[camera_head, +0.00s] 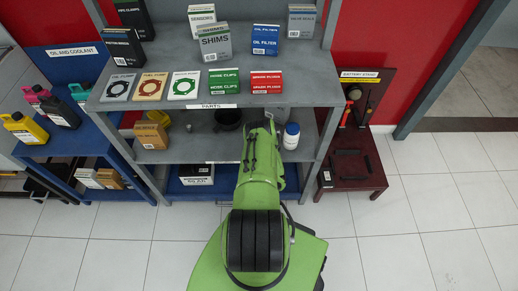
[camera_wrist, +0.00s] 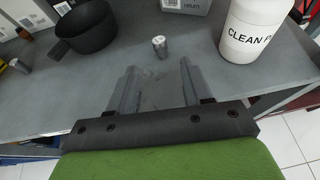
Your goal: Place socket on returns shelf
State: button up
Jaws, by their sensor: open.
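A small silver cylinder, which looks like the socket (camera_wrist: 160,46), stands upright on the grey shelf surface (camera_wrist: 215,75) in the wrist view. My gripper (camera_wrist: 157,67) is open and empty over the front of this shelf, with its two fingers apart. The socket is just beyond the fingertips, roughly in line with the gap between them, and does not appear touched. In the head view, my green arm reaches to the middle shelf (camera_head: 215,150) under the "PARTS" label and hides the gripper and this socket.
A black pan (camera_wrist: 88,30) stands left of the socket, and a white bottle (camera_wrist: 256,35) stands close to its right. A box marked "return" (camera_wrist: 185,5) is behind. Another small silver cylinder (camera_wrist: 19,65) is at far left. The upper shelf (camera_head: 215,88) overhangs and holds several boxes.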

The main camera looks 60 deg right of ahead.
jog(key=p+v, duration=0.3)
jog(key=shift+a+r, duration=0.1)
jog(key=shift+r, duration=0.05)
jog(key=shift+s, duration=0.1)
dwell(0.5)
